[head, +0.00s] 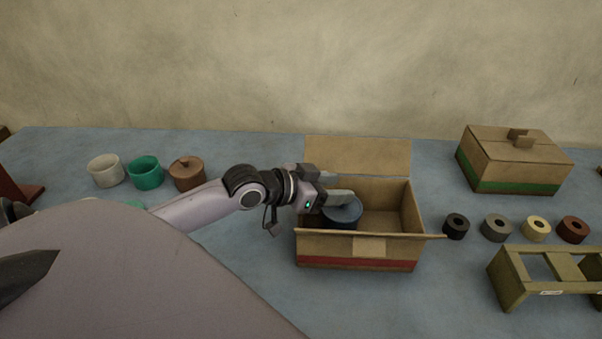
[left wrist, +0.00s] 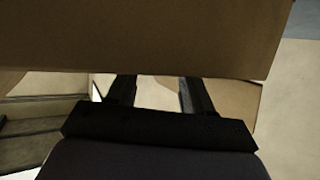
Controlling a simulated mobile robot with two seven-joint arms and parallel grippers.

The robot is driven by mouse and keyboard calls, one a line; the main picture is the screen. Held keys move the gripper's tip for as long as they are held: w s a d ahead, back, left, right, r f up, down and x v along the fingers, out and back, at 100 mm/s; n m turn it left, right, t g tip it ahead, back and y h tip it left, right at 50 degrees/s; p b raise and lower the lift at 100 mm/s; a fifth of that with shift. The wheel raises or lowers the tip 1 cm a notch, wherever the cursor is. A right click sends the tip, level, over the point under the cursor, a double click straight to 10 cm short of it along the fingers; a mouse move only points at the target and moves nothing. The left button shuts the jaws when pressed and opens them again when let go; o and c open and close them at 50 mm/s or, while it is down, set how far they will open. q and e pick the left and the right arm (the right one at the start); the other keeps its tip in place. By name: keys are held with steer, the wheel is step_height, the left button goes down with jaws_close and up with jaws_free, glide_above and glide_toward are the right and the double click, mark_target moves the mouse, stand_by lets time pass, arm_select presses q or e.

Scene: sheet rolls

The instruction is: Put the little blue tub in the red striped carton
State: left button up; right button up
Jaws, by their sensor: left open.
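The little blue tub (head: 342,216) is inside the open red striped carton (head: 330,251), at its left side. Its lower part is hidden by the carton's front wall. My left gripper (head: 340,192) is open, with its fingers over the left side of the carton, at the tub's rim. I cannot tell whether a finger touches the tub. In the left wrist view the two fingers (left wrist: 158,88) stand apart, and cardboard fills the upper part of the picture. The tub cannot be made out there. My right gripper is not in view.
A closed green striped carton (head: 515,187) stands at the back right. Several small rolls (head: 497,229) lie in a row right of the open carton, behind an olive rack (head: 512,283).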

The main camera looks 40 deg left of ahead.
arm_select(q)
steer(key=v, duration=1)
steer(key=shift+s+p, duration=0.25)
steer(key=shift+p, duration=0.05)
steer(key=shift+r, duration=0.1)
stand_by(0.3)
